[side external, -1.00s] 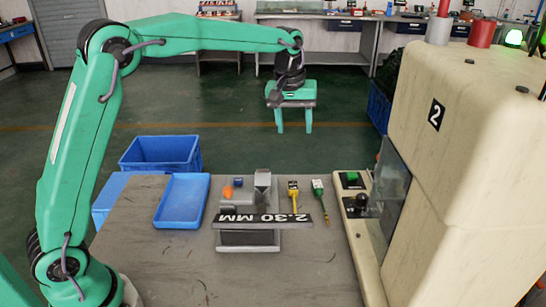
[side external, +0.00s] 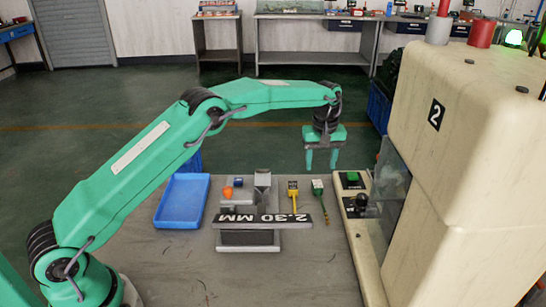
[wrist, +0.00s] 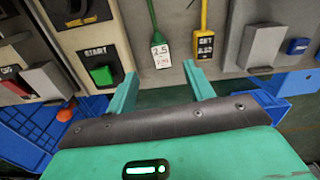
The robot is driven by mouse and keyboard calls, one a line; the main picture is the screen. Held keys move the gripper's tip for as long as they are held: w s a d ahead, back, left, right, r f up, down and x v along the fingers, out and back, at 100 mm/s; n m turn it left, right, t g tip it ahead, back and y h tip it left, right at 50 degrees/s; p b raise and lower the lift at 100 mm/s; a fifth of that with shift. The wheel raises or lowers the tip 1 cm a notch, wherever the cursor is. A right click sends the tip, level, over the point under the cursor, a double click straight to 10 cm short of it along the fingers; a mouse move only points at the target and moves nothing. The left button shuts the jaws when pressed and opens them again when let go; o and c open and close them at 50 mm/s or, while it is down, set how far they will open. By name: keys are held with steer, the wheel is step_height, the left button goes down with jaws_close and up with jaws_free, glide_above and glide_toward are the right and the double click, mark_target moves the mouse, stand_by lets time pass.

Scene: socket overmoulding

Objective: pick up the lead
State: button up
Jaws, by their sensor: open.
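My gripper (side external: 321,161) is open and empty, its fingers pointing down, above the far side of the bench in the side view. A slim green piece (side external: 319,201) with a tag lies on the bench just below it in the picture. A slim yellow piece (side external: 293,203) with a dark label lies to its left. In the wrist view the green piece (wrist: 153,22) and its white tag sit beyond and between my open fingers (wrist: 159,70), apart from them. The yellow piece (wrist: 204,16) is to the right. I cannot tell which thing is the lead.
A cream machine (side external: 440,150) with a control panel and green button (side external: 351,177) stands at the right. A blue tray (side external: 182,203) lies left. The front bench is clear.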

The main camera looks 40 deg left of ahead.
mark_target(318, 186)
steer(key=shift+s+f, duration=0.1)
steer(key=shift+f, duration=3.75)
steer(key=c, duration=1.1)
steer(key=shift+r, duration=0.15)
steer(key=shift+r, duration=0.55)
step_height(318, 186, up, 3)
steer(key=shift+d, duration=0.1)
steer(key=s+d+r, duration=0.2)
steer(key=d, duration=0.1)
steer(key=s+d+r, duration=0.2)
steer(key=d, duration=0.1)
steer(key=s+d+r, duration=0.2)
steer(key=s+d, duration=0.1)
steer(key=shift+d+r, duration=0.1)
steer(key=shift+r, duration=0.2)
